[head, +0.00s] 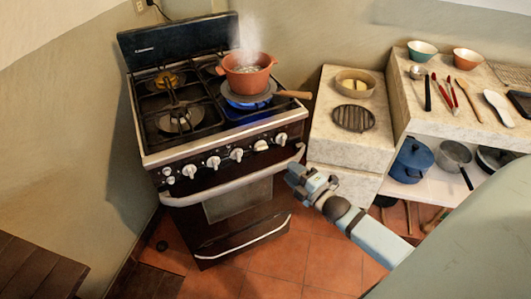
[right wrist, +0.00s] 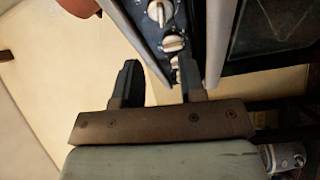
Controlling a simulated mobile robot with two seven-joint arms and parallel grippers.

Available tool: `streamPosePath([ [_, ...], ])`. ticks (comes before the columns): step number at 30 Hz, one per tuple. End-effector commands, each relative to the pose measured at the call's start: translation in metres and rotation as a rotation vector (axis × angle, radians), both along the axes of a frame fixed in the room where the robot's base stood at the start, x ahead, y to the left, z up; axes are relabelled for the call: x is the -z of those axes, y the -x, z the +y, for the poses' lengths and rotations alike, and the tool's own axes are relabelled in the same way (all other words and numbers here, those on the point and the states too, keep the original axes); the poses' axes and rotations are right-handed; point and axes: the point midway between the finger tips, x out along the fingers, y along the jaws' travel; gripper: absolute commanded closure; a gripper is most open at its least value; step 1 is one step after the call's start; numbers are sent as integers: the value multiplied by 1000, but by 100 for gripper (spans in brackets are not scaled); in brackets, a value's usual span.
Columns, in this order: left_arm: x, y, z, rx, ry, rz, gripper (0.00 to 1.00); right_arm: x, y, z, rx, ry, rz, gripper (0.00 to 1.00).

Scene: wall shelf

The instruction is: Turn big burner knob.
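The stove (head: 192,95) has a row of several white knobs (head: 236,154) along its front panel. No label shows which one is the big burner knob. My right gripper (head: 296,175) is in front of the stove's right front corner, just below and right of the rightmost knob (head: 281,139). In the right wrist view its two dark fingers are apart and empty, with white knobs (right wrist: 172,43) beyond the fingertips. The lowest knob there is partly hidden by the right finger. My left gripper is not in view.
A steaming orange pot (head: 247,74) sits over a blue flame on the right burner; a wooden handle reaches out to the right. The oven door handle (head: 232,178) runs below the knobs. A stone counter (head: 325,145) stands close on the right. Open floor (head: 270,255) lies in front.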

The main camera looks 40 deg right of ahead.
Motion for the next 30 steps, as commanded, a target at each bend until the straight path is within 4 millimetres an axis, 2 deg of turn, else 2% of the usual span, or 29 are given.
streamPosePath([
  [9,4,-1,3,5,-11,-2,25,-3,-70,8,0,-1,-1,63],
  [15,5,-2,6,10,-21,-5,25,-4,-100,12,1,-2,1,63],
  [21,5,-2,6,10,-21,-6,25,-4,-113,14,0,-3,2,63],
  [29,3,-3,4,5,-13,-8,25,-4,-114,14,-1,-3,3,63],
  [30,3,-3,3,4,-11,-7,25,-4,-114,14,-1,-3,3,67],
])
